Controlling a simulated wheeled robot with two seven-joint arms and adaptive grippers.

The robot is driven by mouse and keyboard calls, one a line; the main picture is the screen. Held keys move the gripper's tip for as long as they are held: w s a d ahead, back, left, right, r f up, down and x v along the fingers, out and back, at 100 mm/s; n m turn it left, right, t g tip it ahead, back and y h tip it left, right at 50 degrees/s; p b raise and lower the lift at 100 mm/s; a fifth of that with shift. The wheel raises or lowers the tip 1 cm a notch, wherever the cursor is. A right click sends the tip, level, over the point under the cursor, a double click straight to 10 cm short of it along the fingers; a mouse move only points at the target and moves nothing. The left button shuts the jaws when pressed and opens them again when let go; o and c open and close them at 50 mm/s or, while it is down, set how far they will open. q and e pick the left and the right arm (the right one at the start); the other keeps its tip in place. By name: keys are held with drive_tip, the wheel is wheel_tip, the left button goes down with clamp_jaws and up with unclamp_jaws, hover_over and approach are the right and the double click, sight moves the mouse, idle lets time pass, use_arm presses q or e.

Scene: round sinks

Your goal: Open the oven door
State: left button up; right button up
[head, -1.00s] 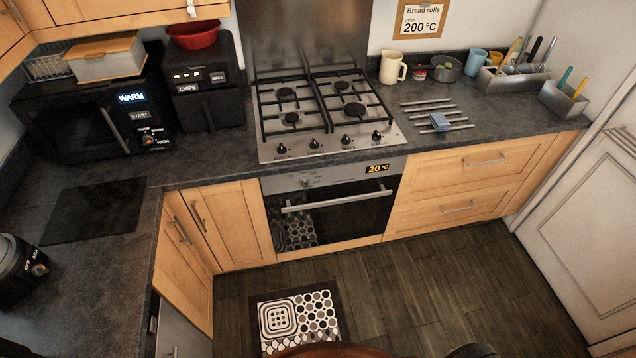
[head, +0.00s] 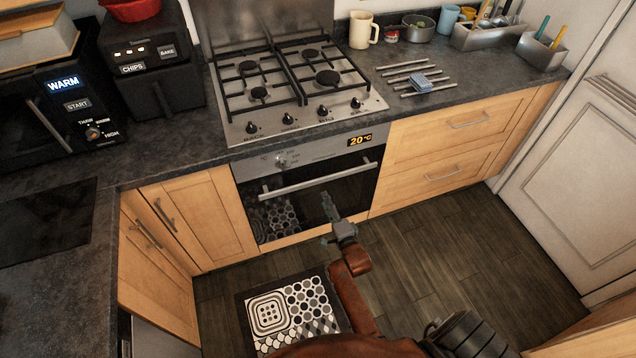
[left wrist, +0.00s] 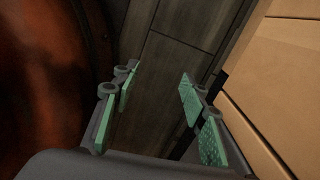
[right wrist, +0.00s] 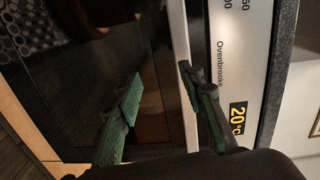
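The oven (head: 310,185) is built in under the hob, and its dark glass door is closed. A silver bar handle (head: 310,187) runs across the top of the door. My right gripper (head: 328,208) is in front of the door, below the handle in the head view. In the right wrist view my right gripper (right wrist: 160,90) is open, with its fingers apart and nothing between them. The dark glass and the lit control panel (right wrist: 238,70) lie beyond it; contact with the handle cannot be told. My left gripper (left wrist: 158,90) is open and empty over the floor, beside wooden fronts.
Wooden drawers (head: 445,150) stand right of the oven and cupboards (head: 205,215) left of it. A patterned mat (head: 290,312) lies on the floor in front. The dark floor (head: 450,245) to the right is clear.

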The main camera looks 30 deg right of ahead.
sight(321, 182)
drive_tip(key=shift+m+t, duration=0.4)
drive_tip(key=shift+m, duration=0.1)
drive_tip(key=w+r, duration=0.1)
drive_tip(key=w, duration=0.1)
drive_tip(key=w+d+r+b, duration=0.1)
drive_tip(key=w, duration=0.1)
drive_tip(key=w+d+r+b, duration=0.1)
drive_tip(key=w, duration=0.1)
drive_tip(key=shift+d, duration=0.1)
drive_tip(key=shift+w+d, duration=0.1)
drive_tip(key=shift+w, duration=0.4)
use_arm(q)
drive_tip(key=shift+w+d+f, duration=0.1)
drive_tip(key=shift+w+f, duration=0.2)
drive_tip(key=shift+f, duration=0.25)
drive_tip(key=shift+w+d+f, duration=0.1)
drive_tip(key=shift+w+f, duration=0.2)
drive_tip(key=shift+f, duration=0.2)
use_arm(e)
drive_tip(key=shift+w+d, duration=0.15)
drive_tip(key=shift+w, duration=0.4)
drive_tip(key=shift+c, duration=0.6)
clamp_jaws()
